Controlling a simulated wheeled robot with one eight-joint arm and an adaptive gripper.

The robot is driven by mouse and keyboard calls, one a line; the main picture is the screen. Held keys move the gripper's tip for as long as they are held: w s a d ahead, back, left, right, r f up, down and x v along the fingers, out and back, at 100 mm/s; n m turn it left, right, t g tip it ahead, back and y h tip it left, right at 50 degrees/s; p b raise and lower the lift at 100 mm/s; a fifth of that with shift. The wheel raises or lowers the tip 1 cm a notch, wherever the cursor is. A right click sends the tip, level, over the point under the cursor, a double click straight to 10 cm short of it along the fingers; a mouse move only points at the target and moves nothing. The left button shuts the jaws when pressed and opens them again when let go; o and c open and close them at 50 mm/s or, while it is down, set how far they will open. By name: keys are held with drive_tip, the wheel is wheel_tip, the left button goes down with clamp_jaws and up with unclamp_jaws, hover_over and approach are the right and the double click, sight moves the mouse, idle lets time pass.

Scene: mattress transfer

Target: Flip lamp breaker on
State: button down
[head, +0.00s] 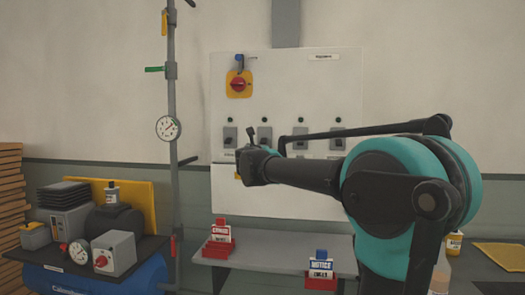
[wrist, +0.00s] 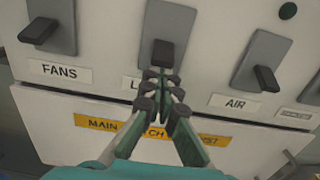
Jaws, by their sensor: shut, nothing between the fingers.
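The lamp breaker (wrist: 173,21) is a grey plate with a black lever (wrist: 161,54), between the FANS and AIR breakers in the wrist view. The lever points downward in the picture. Its label (wrist: 131,84) shows only a first "L"; my fingers cover the rest. My gripper (wrist: 162,78) is shut and empty, its fingertips directly below the lever. I cannot tell if they touch it. In the head view my gripper (head: 250,166) is in front of the white panel, below the row of breakers, seen from behind.
The FANS breaker (wrist: 50,18) and AIR breaker (wrist: 262,58) flank it closely. A yellow label strip (wrist: 90,124) lies below. In the head view the panel (head: 300,85) also carries a red rotary switch (head: 238,84). A pole with a gauge (head: 168,128) stands left; a grey shelf (head: 275,245) lies below.

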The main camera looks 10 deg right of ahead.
sight(262, 137)
drive_tip(key=r+g+y, duration=0.1)
drive_tip(key=g, duration=0.1)
drive_tip(key=s+r+g, duration=0.1)
drive_tip(key=r+g, duration=0.1)
drive_tip(key=g, duration=0.1)
drive_tip(key=shift+a+r+g+y, duration=0.15)
drive_tip(key=shift+g+y, duration=0.15)
drive_tip(key=shift+y, duration=0.1)
drive_tip(key=shift+r, duration=0.1)
drive_tip(key=shift+r, duration=0.65)
drive_tip(key=shift+f, duration=0.15)
